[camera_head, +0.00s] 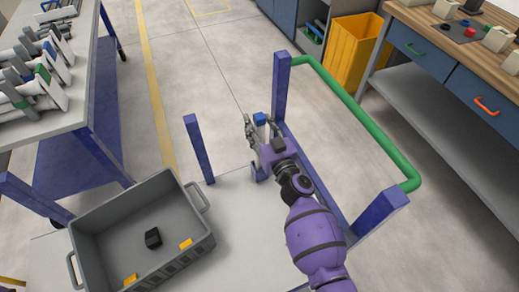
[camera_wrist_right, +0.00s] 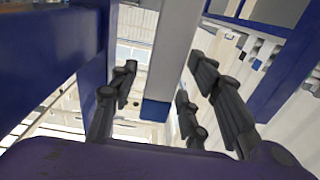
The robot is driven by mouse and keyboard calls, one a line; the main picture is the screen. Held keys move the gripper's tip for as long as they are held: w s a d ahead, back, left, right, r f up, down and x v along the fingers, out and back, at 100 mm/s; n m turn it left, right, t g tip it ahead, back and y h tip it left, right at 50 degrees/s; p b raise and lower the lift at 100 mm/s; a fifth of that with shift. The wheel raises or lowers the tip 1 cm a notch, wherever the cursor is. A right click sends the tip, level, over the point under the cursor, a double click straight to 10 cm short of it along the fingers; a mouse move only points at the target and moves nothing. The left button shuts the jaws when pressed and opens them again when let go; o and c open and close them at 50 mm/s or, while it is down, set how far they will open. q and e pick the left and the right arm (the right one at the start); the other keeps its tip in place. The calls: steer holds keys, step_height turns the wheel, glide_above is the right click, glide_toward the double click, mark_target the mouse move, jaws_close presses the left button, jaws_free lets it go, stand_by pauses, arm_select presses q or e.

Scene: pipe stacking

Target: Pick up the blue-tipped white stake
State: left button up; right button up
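The white stake (camera_wrist_right: 175,50) with a blue tip (camera_wrist_right: 154,111) runs between the black fingers of my right gripper (camera_wrist_right: 158,78) in the right wrist view. A gap shows between the stake and the left fingers; the right fingers are close to it, and I cannot tell if they touch. In the head view the blue tip (camera_head: 260,117) shows at the fingers of the right gripper (camera_head: 257,130), beside a blue frame post. The stake's lower part is hidden there. My right gripper looks open around the stake. My left gripper is out of view.
A blue frame (camera_head: 281,85) carries a green pipe (camera_head: 350,105) on the right. A grey crate (camera_head: 205,245) with small items stands lower left. A table (camera_head: 85,90) holds several pipe fittings. A workbench (camera_head: 425,45) and a yellow bin (camera_head: 350,50) stand upper right.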

jaws_close()
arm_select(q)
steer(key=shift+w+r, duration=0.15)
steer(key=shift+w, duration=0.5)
